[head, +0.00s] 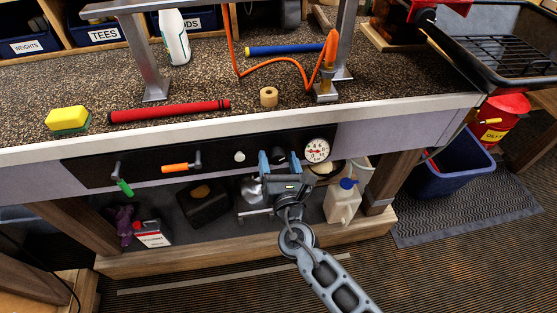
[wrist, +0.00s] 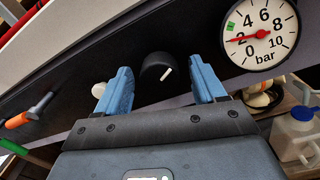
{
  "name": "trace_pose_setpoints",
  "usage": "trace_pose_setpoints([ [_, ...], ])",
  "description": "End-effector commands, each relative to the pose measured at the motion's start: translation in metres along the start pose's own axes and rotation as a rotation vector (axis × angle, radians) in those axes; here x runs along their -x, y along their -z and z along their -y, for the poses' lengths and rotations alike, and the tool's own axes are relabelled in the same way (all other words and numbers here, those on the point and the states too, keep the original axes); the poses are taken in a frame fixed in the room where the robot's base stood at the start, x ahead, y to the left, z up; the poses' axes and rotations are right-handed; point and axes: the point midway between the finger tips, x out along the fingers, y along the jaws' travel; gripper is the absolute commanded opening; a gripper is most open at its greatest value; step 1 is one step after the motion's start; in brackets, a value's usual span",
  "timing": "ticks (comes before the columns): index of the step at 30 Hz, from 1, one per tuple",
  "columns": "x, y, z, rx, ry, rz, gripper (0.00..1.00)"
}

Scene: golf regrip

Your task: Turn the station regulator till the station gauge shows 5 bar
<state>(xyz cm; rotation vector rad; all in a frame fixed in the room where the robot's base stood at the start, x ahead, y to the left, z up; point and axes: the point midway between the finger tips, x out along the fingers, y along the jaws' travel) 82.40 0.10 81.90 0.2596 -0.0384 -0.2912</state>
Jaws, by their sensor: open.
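The station regulator is a round black knob (wrist: 156,68) with a white pointer line on the dark front panel. In the wrist view its pointer line slants toward the lower right. My gripper (wrist: 159,72) is open, with one blue finger on each side of the knob and gaps visible; I cannot tell how deep the fingers reach. The station gauge (wrist: 262,35) is a white dial marked 0 to 10 bar. Its red needle points at about 2. It also shows in the head view (head: 317,150).
A white button (head: 240,156), an orange-handled valve (head: 181,167) and a green-handled valve (head: 122,182) are left along the panel. A white jug (head: 342,202) stands below right. The bench top (head: 200,85) overhangs the panel, with a red grip (head: 170,111) on it.

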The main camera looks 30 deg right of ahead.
Motion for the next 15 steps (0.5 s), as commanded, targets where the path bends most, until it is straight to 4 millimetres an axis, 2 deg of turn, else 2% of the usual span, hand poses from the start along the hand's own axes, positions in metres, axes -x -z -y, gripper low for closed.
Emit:
trace_pose_setpoints([
  [2, 0.0002, 0.0001, 0.0, 0.0, 0.0, 0.0, 0.69],
  [15, 0.0005, 0.0001, 0.0, 0.0, 0.0, 0.0, 0.27],
])
